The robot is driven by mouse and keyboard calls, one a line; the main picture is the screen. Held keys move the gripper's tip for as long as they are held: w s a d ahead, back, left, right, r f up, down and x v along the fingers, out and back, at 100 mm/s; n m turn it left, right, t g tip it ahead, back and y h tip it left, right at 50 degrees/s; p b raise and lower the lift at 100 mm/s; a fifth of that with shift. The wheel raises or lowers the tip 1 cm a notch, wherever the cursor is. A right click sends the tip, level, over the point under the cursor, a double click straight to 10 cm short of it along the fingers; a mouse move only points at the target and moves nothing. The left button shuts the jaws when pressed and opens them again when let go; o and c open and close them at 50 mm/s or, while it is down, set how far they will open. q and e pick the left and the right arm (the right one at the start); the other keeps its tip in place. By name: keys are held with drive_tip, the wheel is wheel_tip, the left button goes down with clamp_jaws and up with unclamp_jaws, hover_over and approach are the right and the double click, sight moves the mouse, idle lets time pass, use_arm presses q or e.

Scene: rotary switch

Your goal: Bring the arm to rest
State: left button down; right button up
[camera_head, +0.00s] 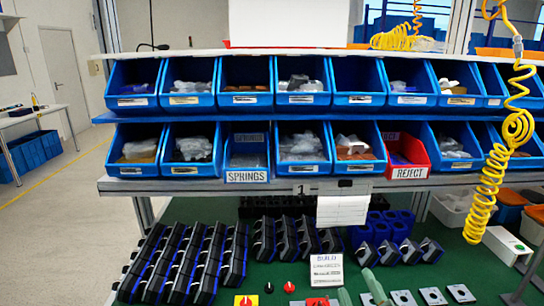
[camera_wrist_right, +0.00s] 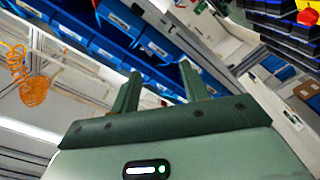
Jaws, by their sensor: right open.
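My right gripper (camera_head: 359,285) shows at the bottom edge of the head view as two green fingertips, apart with nothing between them. In the right wrist view the gripper (camera_wrist_right: 158,86) is also open and empty, its fingers pointing towards the blue bins. A red knob on a yellow plate (camera_head: 245,300) lies left of it. A black knob (camera_head: 268,287) and a red knob (camera_head: 290,286) lie close by. My left gripper is not in view.
Grey plates (camera_head: 403,297) lie just right of the gripper on the green bench (camera_head: 200,210). Racks of black and blue trays (camera_head: 185,262) stand left. A build card (camera_head: 326,269) stands behind the knobs. Blue bins (camera_head: 302,146) and a yellow coiled hose (camera_head: 490,180) are above.

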drive_tip(key=s+d+f+m+g+h, duration=0.4)
drive_tip(key=s+d+f+g+h, duration=0.2)
drive_tip(key=s+d+f+g, duration=0.75)
drive_tip(key=s+a+f+g+y, duration=0.1)
drive_tip(key=s+f, duration=0.3)
drive_tip(key=f, duration=0.7)
drive_tip(key=s+a+f+y, duration=0.2)
drive_tip(key=s+f, duration=0.2)
drive_tip(key=f, duration=0.7)
drive_tip(key=s+a+f+g+y, duration=0.1)
drive_tip(key=s+f, duration=0.2)
drive_tip(key=f, duration=0.8)
drive_tip(key=s+f+m+g, duration=0.1)
drive_tip(key=s+f, duration=0.5)
drive_tip(key=s, duration=0.3)
drive_tip(key=s+f+m+g+y, duration=0.1)
drive_tip(key=s+f+m, duration=0.1)
drive_tip(key=s+f, duration=0.4)
drive_tip(key=s, duration=0.3)
drive_tip(key=shift+d, duration=0.25)
drive_tip(key=shift+s, duration=0.1)
